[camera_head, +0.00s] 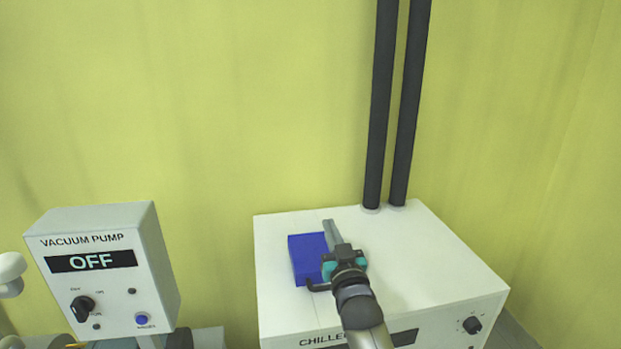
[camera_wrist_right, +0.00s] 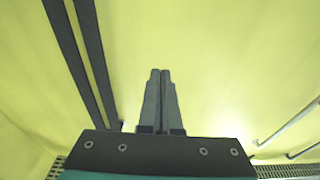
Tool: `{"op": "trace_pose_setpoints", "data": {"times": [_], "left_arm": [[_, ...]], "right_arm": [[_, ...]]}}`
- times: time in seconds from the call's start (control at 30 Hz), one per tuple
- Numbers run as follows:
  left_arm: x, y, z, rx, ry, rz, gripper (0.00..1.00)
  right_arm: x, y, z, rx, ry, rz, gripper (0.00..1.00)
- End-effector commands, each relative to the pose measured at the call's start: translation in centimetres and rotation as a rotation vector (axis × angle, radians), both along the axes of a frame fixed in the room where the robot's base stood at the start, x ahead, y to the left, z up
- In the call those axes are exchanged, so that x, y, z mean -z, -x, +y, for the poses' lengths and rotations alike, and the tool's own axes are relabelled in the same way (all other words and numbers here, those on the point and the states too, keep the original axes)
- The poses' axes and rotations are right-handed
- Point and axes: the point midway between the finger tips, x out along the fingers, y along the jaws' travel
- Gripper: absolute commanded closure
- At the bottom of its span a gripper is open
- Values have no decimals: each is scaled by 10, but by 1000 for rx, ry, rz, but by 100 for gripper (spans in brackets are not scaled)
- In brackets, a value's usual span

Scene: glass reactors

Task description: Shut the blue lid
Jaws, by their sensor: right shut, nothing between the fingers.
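The blue lid (camera_head: 306,259) is on the top of the white chiller (camera_head: 420,255), towards its left side. It looks flat against the top in the head view, but its right part is hidden behind my right gripper, so I cannot tell if it is fully down. My right gripper (camera_head: 328,227) is over the lid's right edge, its fingers pointing towards the back wall. In the right wrist view its two fingers (camera_wrist_right: 160,74) are together with nothing between them. I cannot tell whether it touches the lid. My left gripper is not in view.
Two dark pipes (camera_head: 381,120) rise from the back of the chiller top. A vacuum pump box (camera_head: 107,270) with an OFF display stands to the left. A yellow wall is behind. The right part of the chiller top is clear.

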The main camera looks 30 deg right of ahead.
Motion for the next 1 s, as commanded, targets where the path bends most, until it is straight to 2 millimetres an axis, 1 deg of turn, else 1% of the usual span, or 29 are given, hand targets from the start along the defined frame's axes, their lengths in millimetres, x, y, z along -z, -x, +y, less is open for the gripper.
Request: {"op": "trace_pose_setpoints", "data": {"times": [0.03, 0.2, 0.27, 0.5, 0.57, 0.6, 0.7, 0.8, 1.0], "left_arm": [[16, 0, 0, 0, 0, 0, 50], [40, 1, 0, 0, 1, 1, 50], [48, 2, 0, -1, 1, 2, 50], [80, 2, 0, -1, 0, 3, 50], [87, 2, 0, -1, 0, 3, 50], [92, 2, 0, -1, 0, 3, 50], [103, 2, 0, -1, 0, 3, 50], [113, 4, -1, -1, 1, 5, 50], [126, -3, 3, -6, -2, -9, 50]], "right_arm": [[15, 3, 1, 0, 6, -28, 100], [35, 14, 4, 0, 35, -132, 100], [41, 18, 5, 0, 34, -129, 100], [76, 32, 8, -1, 33, -125, 100], [84, 34, 9, -1, 33, -126, 100], [91, 35, 9, -1, 39, -151, 100], [103, 37, 10, 0, 56, -212, 100], [112, 39, 10, 0, 67, -258, 100], [126, 41, 11, 0, 66, -255, 100]]}}
